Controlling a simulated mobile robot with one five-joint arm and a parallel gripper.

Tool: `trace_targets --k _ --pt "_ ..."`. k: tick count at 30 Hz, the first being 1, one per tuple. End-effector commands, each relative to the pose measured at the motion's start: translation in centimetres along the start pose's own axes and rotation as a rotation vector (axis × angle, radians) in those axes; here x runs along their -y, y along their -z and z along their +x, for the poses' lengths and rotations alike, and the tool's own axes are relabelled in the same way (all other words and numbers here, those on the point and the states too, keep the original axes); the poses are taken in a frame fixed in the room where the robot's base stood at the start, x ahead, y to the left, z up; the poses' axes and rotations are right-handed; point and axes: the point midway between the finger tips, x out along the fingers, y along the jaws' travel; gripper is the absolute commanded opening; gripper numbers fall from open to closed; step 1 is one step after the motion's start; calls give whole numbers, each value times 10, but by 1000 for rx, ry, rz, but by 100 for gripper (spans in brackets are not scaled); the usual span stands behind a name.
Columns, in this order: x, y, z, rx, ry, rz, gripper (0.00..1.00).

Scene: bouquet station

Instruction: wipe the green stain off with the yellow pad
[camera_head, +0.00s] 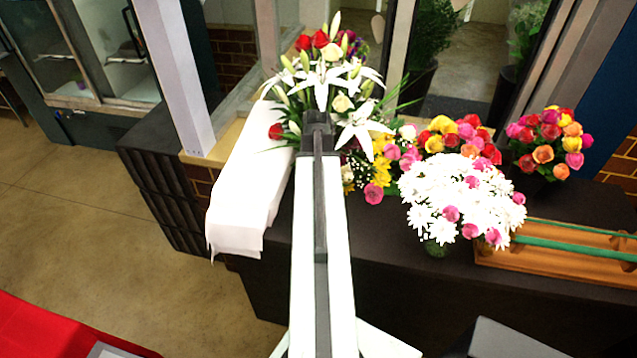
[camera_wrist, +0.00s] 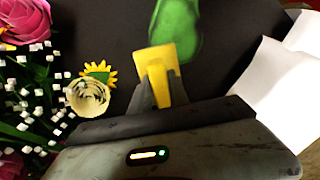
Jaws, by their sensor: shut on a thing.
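In the wrist view, the yellow pad (camera_wrist: 163,63) is held in my gripper (camera_wrist: 158,88), which is shut on it. The green stain (camera_wrist: 175,30) is a rounded patch on the dark counter (camera_wrist: 112,28), just beyond the pad at the top of the picture. The pad's far edge overlaps the stain's near edge in the picture; I cannot tell whether the pad touches the counter. In the head view my own arm reaches forward over the counter (camera_head: 375,235). It hides the pad, the stain and the gripper's fingers.
White paper (camera_head: 245,190) drapes over the counter's left part and also shows at right in the wrist view (camera_wrist: 280,80). A lily and rose bouquet (camera_head: 335,85) stands at the back. White daisies (camera_head: 455,200), mixed flowers and a wooden tray (camera_head: 560,262) fill the right side.

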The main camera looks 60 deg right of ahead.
Motion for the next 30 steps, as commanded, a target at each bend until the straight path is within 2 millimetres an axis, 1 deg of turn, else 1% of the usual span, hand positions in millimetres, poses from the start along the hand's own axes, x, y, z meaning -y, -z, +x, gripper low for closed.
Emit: trace_targets --k 26,30 --pt "-1 0 19 0 0 2 0" --pt "1 -3 17 0 0 2 0"
